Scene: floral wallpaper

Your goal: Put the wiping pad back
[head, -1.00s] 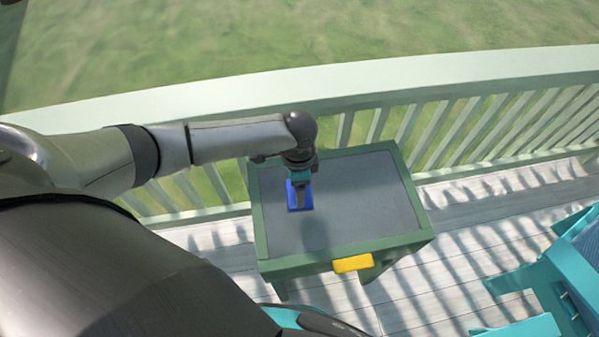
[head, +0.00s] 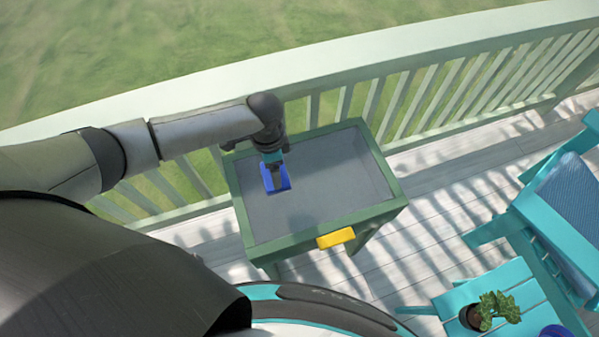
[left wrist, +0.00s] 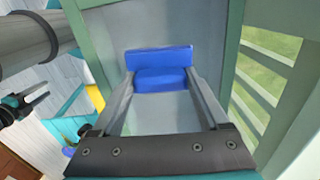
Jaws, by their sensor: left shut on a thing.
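The blue wiping pad (head: 266,180) is at the left part of the grey top of the green-framed table (head: 236,192). My left gripper (head: 277,176) is over the pad and shut on it. In the left wrist view, the two fingers grip the blue pad's raised part (left wrist: 160,78), with its wider flat part (left wrist: 160,56) beyond. I cannot tell whether the pad's underside touches the tabletop. What seems to be my right gripper (left wrist: 30,103) shows at the left wrist view's left edge, too unclear to read. It is not in the head view.
A yellow block-like piece (head: 335,238) is on the table's front side. A pale green railing (head: 420,105) runs close behind the table. A teal chair (head: 545,200) and a low teal table (head: 500,285) with a potted plant (head: 490,310) stand at right. The rest of the grey top is bare.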

